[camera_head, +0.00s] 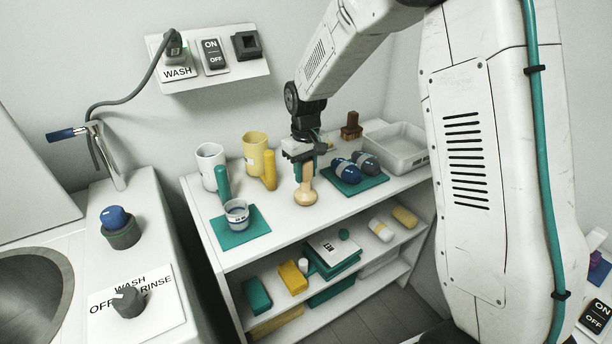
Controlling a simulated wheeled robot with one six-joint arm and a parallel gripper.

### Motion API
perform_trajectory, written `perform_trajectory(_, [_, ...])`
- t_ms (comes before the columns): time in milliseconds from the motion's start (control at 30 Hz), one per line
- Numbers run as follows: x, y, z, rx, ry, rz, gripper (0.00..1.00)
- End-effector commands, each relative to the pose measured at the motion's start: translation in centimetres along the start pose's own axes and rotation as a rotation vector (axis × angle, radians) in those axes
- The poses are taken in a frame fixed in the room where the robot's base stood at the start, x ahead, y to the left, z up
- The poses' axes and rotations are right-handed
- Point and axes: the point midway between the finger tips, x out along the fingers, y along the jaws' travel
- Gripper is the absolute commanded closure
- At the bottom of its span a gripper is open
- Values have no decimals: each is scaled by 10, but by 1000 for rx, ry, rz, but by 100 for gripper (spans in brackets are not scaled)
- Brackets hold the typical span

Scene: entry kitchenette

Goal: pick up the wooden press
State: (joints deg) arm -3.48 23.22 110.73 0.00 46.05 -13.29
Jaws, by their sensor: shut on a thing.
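The wooden press (304,194) is a pale wood tool with a wide round base and a narrower stem. It is upright at the front middle of the shelf's white top (290,225). My gripper (304,168) comes down from above and is shut on the upper part of the press. The fingers hide the top of the press. I cannot tell whether its base touches the shelf top or is slightly above it.
Left of the press are a teal mat (262,239) with a small cup (237,213), a white mug (208,165) and a yellow mug (256,152). To the right, blue-grey objects (347,170) lie on a teal mat (372,184), near a white tray (400,135). A brown stamp-like piece (351,127) stands behind.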

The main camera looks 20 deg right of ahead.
Motion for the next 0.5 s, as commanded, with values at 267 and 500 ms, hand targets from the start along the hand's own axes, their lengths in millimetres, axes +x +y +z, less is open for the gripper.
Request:
perform_trajectory(267, [-33, 0, -1, 0, 4, 1, 100])
perform_trajectory(500, [-38, -43, 35, -4, 2, 0, 100])
